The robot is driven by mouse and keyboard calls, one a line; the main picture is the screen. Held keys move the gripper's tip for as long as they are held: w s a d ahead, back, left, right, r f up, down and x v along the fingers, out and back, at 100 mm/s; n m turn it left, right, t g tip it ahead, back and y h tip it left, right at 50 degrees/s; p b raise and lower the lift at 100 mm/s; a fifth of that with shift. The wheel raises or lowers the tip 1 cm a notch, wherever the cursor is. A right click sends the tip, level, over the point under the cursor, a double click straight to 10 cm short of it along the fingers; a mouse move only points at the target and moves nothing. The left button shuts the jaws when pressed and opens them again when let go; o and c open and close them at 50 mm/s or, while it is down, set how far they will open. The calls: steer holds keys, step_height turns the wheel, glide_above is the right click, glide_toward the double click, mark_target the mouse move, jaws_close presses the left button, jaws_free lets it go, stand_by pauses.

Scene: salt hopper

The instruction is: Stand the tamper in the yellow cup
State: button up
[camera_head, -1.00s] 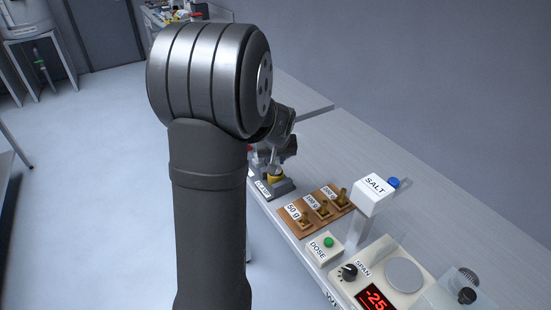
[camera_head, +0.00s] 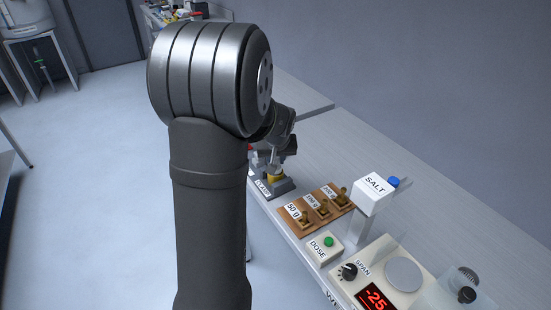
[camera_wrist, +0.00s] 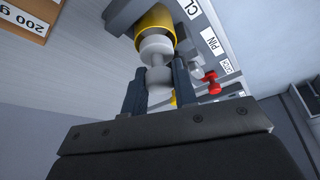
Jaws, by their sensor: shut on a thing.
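The tamper (camera_wrist: 157,58) is pale grey and white with a wide round end and a narrower neck. My gripper (camera_wrist: 159,70) is shut on it, with one dark finger on each side. The yellow cup (camera_wrist: 143,23) sits in a dark holder just beyond the fingertips. The tamper's wide end is at the cup's mouth; how deep it sits is hidden. In the head view the cup (camera_head: 271,180) is small, below my gripper (camera_head: 274,161), and partly hidden by my arm.
A red knob (camera_wrist: 212,84) stands beside the holder near the PIN label (camera_wrist: 212,41). A wooden weight rack (camera_head: 318,213), DOSE box (camera_head: 322,249), SALT hopper (camera_head: 372,195) and scale (camera_head: 400,275) stand to the right. The table behind them is clear.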

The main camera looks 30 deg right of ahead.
steer(key=shift+f, duration=1.3)
stand_by(0.8)
steer(key=o, duration=1.5)
steer(key=shift+c, duration=0.2)
steer(key=shift+r, duration=3.5)
steer(key=shift+f, duration=3.35)
steer(key=shift+r, duration=3.45)
